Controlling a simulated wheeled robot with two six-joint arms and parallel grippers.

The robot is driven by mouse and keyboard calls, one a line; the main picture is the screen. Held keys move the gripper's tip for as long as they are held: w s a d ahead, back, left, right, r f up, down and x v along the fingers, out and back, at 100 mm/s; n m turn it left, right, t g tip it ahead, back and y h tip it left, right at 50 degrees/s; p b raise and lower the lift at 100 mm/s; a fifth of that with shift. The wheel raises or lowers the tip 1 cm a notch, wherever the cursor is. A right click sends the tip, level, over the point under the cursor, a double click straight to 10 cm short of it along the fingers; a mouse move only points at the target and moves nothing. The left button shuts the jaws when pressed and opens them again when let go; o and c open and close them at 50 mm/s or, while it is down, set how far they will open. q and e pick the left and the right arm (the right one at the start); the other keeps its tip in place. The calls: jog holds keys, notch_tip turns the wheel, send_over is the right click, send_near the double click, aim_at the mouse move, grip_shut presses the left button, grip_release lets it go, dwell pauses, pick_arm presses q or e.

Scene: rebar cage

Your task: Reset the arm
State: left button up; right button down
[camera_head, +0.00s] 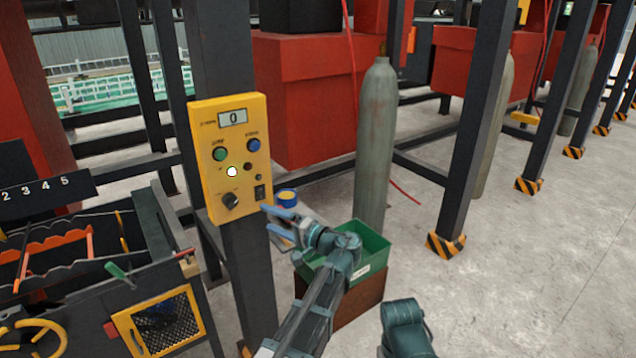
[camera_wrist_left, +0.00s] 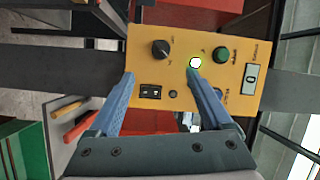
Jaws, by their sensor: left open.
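A yellow control panel (camera_head: 203,122) is mounted on a dark post. It carries a display (camera_head: 233,118) reading 0, a green button (camera_head: 220,154), a blue button (camera_head: 253,145), a lit white lamp (camera_head: 232,171), a black knob (camera_head: 231,200) and a black rocker switch (camera_head: 260,192). My left gripper (camera_head: 266,217) is open and empty, just right of the panel's lower edge. In the left wrist view its two blue fingers (camera_wrist_left: 161,73) point at the panel (camera_wrist_left: 140,42). One fingertip overlaps the view just below the lit lamp (camera_wrist_left: 195,62); contact cannot be told. My right gripper is out of view.
A green bin (camera_head: 370,240) on a brown box stands below my left arm, beside a tall grey gas cylinder (camera_head: 375,150). A tool rack (camera_head: 80,260) is at left. Dark posts with striped feet (camera_head: 446,245) stand at right. The concrete floor at right is clear.

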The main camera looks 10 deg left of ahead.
pick_arm(q)
jog(key=s+d+f+g+h, duration=0.2)
jog(key=s+d+f+h, duration=0.3)
jog(key=f, duration=0.5)
jog(key=s+d+f+m+g+h, duration=0.1)
jog(key=s+d+f+g+h, duration=0.1)
jog(key=s+d+f+h, duration=0.3)
jog(key=s+d+f+m+g+h, duration=0.1)
jog(key=s+d+f+h, duration=0.4)
jog(key=s+d, duration=0.8)
jog(key=shift+s+d+f+g+h, duration=0.2)
jog(key=shift+d+f+g+h, duration=0.2)
jog(key=shift+f, duration=0.4)
